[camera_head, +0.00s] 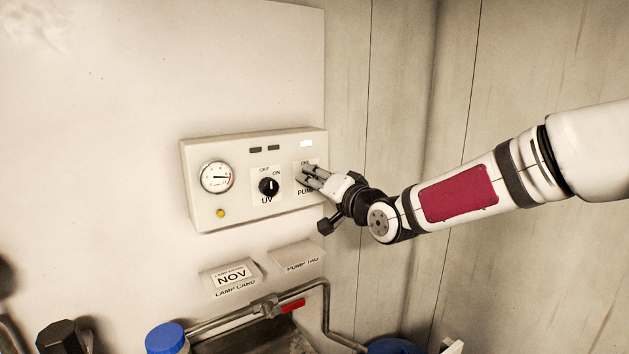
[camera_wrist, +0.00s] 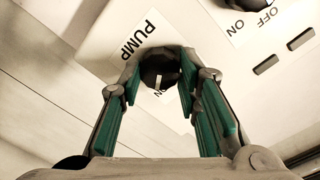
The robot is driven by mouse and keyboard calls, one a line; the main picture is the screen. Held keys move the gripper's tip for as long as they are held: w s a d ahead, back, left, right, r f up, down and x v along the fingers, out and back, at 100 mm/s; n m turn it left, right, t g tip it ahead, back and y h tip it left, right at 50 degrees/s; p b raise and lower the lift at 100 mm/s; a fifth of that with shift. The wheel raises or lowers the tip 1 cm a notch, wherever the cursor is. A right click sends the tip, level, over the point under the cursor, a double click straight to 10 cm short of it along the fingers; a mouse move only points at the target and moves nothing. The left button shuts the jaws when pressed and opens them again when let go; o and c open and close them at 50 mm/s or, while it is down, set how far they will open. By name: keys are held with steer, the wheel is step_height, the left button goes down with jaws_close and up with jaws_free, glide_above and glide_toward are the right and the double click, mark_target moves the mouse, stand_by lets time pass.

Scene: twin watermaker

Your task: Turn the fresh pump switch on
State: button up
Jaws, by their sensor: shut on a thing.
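The pump switch is a black rotary knob (camera_wrist: 160,72) on a white label reading PUMP, with ON printed beside it. In the wrist view its white pointer mark faces toward the ON side. My gripper (camera_head: 308,172) reaches the right part of the control box (camera_head: 236,194). In the wrist view my gripper (camera_wrist: 162,85) has its two green-padded fingers on either side of the knob, shut on it. In the head view the fingers hide the pump knob, and only part of its label shows.
A UV knob (camera_head: 268,186) sits left of the pump switch, with a gauge (camera_head: 217,177) further left. A white indicator (camera_head: 306,143) is bright above the pump label. Card holders (camera_head: 232,275) and a pipe with a red-handled valve (camera_head: 293,305) are below. The wooden wall is right.

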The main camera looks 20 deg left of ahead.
steer(key=shift+m, duration=0.6)
steer(key=o, duration=1.1)
steer(key=shift+o, duration=0.2)
steer(key=v, duration=1.2)
steer(key=shift+d, duration=0.1)
